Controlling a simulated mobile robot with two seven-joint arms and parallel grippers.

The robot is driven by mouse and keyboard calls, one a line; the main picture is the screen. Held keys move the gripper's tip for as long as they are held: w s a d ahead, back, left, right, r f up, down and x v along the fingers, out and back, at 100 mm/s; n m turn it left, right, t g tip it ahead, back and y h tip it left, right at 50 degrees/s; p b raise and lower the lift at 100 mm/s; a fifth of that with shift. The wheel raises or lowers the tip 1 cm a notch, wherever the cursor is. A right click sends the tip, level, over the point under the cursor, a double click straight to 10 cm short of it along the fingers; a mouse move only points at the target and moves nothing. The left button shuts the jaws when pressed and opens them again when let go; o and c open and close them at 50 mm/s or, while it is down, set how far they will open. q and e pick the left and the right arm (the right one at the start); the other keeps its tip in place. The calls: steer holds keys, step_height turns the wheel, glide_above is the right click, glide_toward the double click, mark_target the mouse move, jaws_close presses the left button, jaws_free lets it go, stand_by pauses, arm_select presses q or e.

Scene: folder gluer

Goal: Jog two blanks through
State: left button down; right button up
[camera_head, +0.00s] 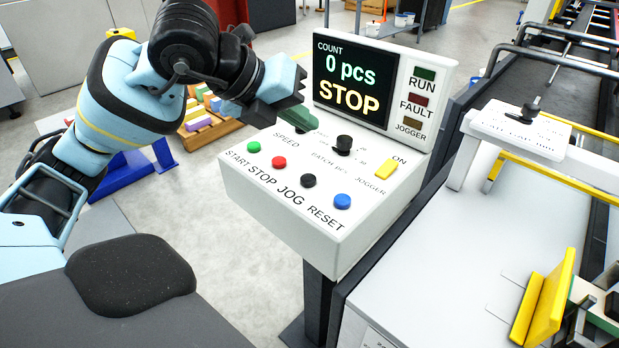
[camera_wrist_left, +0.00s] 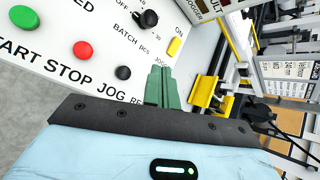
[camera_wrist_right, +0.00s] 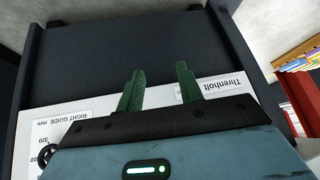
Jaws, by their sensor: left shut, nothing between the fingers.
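The white control panel (camera_head: 290,215) stands in the middle of the head view. Its display (camera_head: 350,80) reads "0 pcs" and "STOP". The black JOG button (camera_head: 308,181) lies between the red STOP button (camera_head: 279,162) and the blue RESET button (camera_head: 342,201); JOG also shows in the left wrist view (camera_wrist_left: 123,73). My left gripper (camera_head: 298,118) is shut and empty above the panel's back left part. Its green fingers (camera_wrist_left: 161,86) hide the blue button in the left wrist view. My right gripper (camera_wrist_right: 160,85) is open and empty. I cannot make out any blank.
The yellow jogger switch (camera_head: 389,165) and black batch knob (camera_head: 344,143) sit on the panel's right part. A machine with a yellow guide (camera_head: 550,298) stands at the right. Under my right gripper is a white surface marked "Threnholt" (camera_wrist_right: 225,87). Colored blocks (camera_head: 197,124) lie behind my left arm.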

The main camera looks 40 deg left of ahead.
arm_select(q)
steer(key=b, duration=0.5)
glide_above(303, 180)
step_height(303, 180, down, 7)
steer(key=shift+r, duration=0.2)
steer(key=shift+f+b, duration=0.5)
steer(key=shift+f, duration=0.2)
steer(key=shift+f, duration=0.1)
stand_by(0.9)
steer(key=shift+f+b, duration=0.15)
steer(key=shift+b, duration=0.2)
steer(key=shift+f, duration=0.15)
